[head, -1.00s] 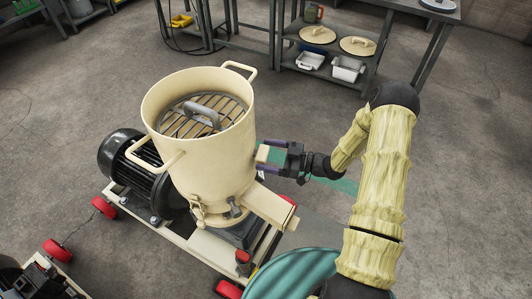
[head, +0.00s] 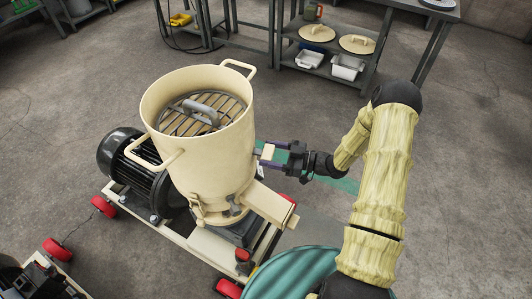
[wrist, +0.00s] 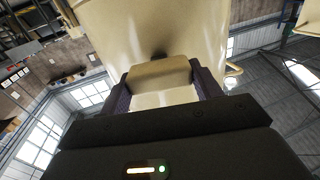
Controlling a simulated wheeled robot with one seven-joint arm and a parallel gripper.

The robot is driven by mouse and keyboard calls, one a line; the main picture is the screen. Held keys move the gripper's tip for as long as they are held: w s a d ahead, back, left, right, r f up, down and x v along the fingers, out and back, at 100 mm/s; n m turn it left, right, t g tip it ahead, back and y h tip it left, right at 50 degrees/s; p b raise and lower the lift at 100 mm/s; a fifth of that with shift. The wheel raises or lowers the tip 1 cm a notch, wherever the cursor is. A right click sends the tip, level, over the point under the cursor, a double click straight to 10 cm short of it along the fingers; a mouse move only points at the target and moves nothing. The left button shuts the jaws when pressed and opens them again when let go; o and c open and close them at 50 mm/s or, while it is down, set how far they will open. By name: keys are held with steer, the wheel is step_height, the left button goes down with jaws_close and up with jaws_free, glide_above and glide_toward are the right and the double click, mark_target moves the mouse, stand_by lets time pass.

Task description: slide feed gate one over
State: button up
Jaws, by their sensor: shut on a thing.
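The cream mill hopper (head: 205,135) stands upright on the wheeled machine, with a slatted grate (head: 200,113) inside its open top. At its right side a small cream block, seemingly the feed gate's handle (head: 268,152), sits on a short dark stem, slightly apart from the hopper wall. My gripper (head: 273,153) reaches in from the right and is shut on this block. In the wrist view the block (wrist: 158,75) lies between both fingers, with the hopper wall (wrist: 190,30) beyond it. The gate plate itself cannot be made out.
A cream spout (head: 268,203) juts out below my gripper. A teal round container (head: 297,278) stands at the lower front. A black motor (head: 125,155) sits left of the hopper. A shelf bench (head: 345,75) with lids and white bins stands behind; floor between is clear.

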steer(key=o, duration=1.4)
steer(key=shift+d, duration=0.1)
steer(key=b+v, duration=0.2)
steer(key=v, duration=1.5)
steer(key=shift+d, duration=0.15)
steer(key=shift+w, duration=0.1)
